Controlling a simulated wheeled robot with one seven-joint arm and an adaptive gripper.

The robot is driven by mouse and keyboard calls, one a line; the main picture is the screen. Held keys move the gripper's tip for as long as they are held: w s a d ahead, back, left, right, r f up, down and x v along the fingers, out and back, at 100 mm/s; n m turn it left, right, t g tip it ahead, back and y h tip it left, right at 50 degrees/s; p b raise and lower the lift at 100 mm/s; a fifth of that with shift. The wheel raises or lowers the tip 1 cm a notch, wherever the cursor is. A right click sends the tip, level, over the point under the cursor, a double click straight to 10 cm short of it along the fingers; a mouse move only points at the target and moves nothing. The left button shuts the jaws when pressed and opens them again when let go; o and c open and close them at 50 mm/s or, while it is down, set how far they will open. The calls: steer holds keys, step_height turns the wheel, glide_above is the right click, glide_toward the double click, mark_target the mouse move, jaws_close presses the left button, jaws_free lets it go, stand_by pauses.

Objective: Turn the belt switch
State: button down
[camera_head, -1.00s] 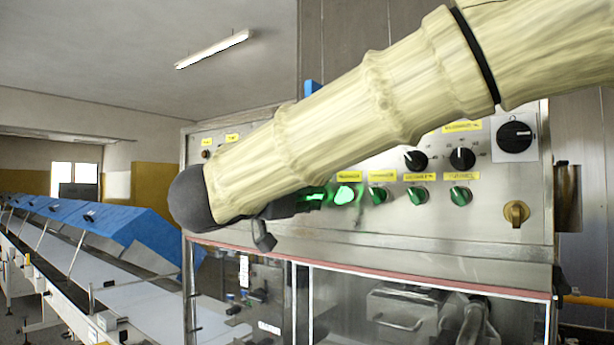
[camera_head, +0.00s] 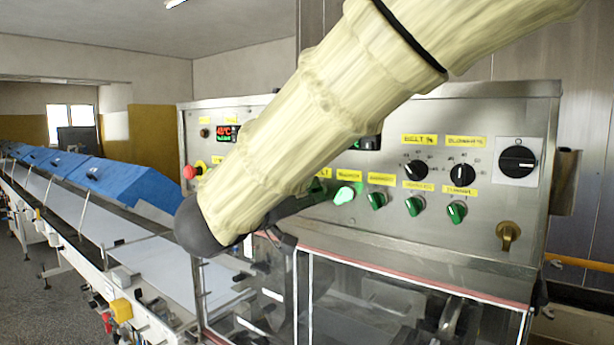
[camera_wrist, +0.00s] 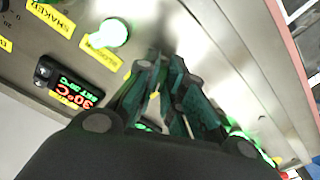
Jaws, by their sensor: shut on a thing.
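My gripper (camera_wrist: 160,72) reaches the front of a steel control panel (camera_head: 520,110), just beside a lit green switch (camera_head: 346,194) that also shows in the wrist view (camera_wrist: 112,33). The fingers are close together and shut on a panel knob, apparently the belt switch. The knob is almost wholly hidden between the fingers, so its label and angle cannot be read. In the head view my pale-sleeved arm hides most of the gripper and this part of the panel.
Green switches (camera_head: 414,205) continue to the right, with black dials (camera_head: 462,174) above them and a brass-coloured knob (camera_head: 508,231) at far right. A red button (camera_head: 189,172) is at left. A clear-walled housing lies below. A conveyor with blue covers (camera_head: 125,182) runs left.

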steer(key=shift+r+n+p, duration=0.15)
steer(key=shift+n+p, duration=0.35)
steer(key=shift+p, duration=0.2)
steer(key=c, duration=1.5)
jaws_free()
steer(key=shift+w+d, duration=0.1)
steer(key=v, duration=1.2)
